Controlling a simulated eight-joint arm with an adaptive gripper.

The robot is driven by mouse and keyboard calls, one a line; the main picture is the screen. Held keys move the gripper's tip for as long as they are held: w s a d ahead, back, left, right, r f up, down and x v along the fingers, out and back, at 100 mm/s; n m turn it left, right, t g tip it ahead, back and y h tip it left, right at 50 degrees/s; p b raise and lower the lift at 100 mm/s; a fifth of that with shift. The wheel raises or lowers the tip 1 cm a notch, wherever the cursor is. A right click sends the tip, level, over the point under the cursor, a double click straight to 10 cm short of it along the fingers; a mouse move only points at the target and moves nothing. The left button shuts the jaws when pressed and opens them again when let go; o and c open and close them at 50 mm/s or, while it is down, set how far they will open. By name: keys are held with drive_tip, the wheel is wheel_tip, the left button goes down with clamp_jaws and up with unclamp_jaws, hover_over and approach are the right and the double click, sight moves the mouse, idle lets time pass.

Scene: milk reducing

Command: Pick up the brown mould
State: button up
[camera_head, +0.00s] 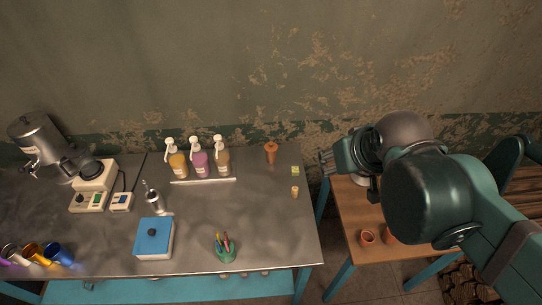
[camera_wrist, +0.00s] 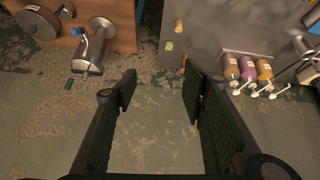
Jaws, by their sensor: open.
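No object is clearly marked as the brown mould. Two small brown cups, one on the left (camera_head: 367,237) and one on the right (camera_head: 389,235), stand on the wooden side table (camera_head: 350,208); either may be it. An orange-brown flared piece (camera_head: 271,152) stands near the back right of the metal table. It seems to show in part in the wrist view (camera_wrist: 184,63). My gripper (camera_head: 327,163) is raised near the gap between the tables, apart from these things. In the wrist view its jaws (camera_wrist: 160,88) are open with nothing between them.
Pump bottles (camera_head: 200,163) stand at the back of the metal table (camera_head: 270,210), near a small yellow-green block (camera_head: 295,171) and a tan cylinder (camera_head: 294,191). A blue-topped box (camera_head: 154,237) and a green pen holder (camera_head: 226,248) are nearer the front. A metal dispenser (camera_wrist: 94,48) stands on the wooden table.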

drive_tip(key=w+a+n+g+b, duration=0.25)
drive_tip(key=w+n, duration=0.25)
drive_tip(key=w, duration=0.6)
drive_tip(key=n+g+h+b, duration=0.3)
drive_tip(key=n+g, duration=0.1)
drive_tip(key=n, duration=0.9)
hover_over(270, 143)
drive_tip(key=f, duration=1.5)
drive_tip(key=a+f, duration=0.1)
drive_tip(key=f, duration=0.7)
drive_tip(key=shift+s+f, duration=0.35)
drive_tip(key=shift+w+a+f+n, duration=0.2)
drive_tip(key=shift+w+f+n, duration=0.1)
drive_tip(key=shift+f, duration=0.25)
drive_tip(key=shift+f, duration=0.15)
drive_tip(key=shift+x, duration=3.25)
drive_tip(key=shift+d, duration=0.2)
